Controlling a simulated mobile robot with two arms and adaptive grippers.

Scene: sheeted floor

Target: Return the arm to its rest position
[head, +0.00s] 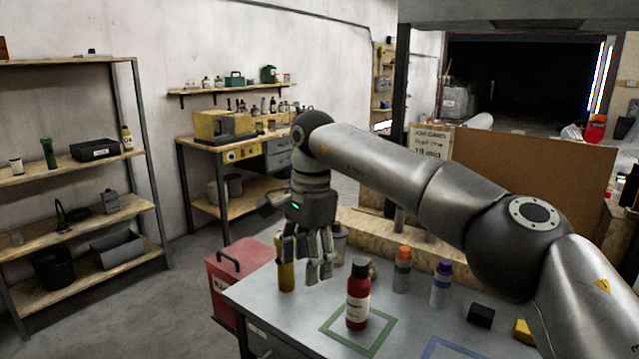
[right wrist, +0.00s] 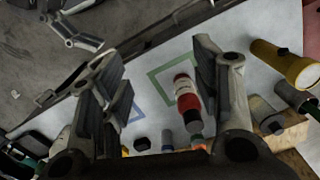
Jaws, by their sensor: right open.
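My right arm reaches in from the right in the head view. My right gripper (head: 306,272) hangs fingers down above the back left part of the grey table (head: 290,325). Its fingers are apart with nothing between them, and they also show spread in the right wrist view (right wrist: 155,95). A red bottle with a black cap (head: 357,298) stands upright inside the green square outline, apart from the gripper; it also shows in the right wrist view (right wrist: 187,100). Part of what looks like my left gripper (right wrist: 75,30) shows at that view's upper left; its jaw state is unclear.
A yellow flashlight (head: 286,270) stands close beside the gripper. An orange-capped bottle (head: 402,270), a blue-capped bottle (head: 441,284) and a black block (head: 481,315) are farther right. A blue outline (head: 432,346) lies in front. A red toolbox (head: 238,270) is left of the table.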

